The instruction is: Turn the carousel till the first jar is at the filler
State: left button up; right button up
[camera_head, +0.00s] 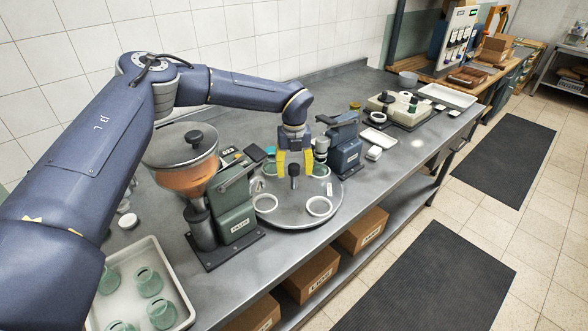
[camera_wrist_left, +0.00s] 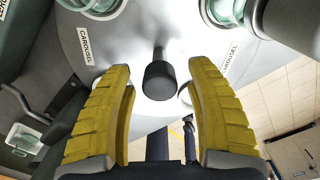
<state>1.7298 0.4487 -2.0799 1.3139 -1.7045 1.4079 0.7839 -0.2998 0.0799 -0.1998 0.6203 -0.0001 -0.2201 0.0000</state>
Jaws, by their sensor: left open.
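The grey round carousel (camera_head: 290,212) lies on the bench and carries "CAROUSEL" labels, with a black upright handle (camera_head: 295,170) on it. White ring seats (camera_head: 319,207) show empty at its front. A green glass jar (camera_head: 321,170) stands on its far right side, below the blue machine. My left gripper (camera_head: 294,162) is open over the carousel. In the left wrist view its yellow fingers (camera_wrist_left: 160,75) lie on either side of the handle's black knob (camera_wrist_left: 160,82), with gaps. Glass also shows at the top of that view (camera_wrist_left: 226,10). I cannot tell which jar is first. My right gripper is not in view.
A green machine (camera_head: 236,208) stands left of the carousel, by a lidded hopper with orange contents (camera_head: 188,178). A blue machine (camera_head: 346,145) stands behind right. A white tray (camera_head: 182,303) of green jars is front left. Bare bench lies right of the carousel.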

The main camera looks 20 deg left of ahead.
pick_arm(q)
jog(key=shift+c, duration=0.5)
grip_shut()
jog(key=shift+d, duration=0.15)
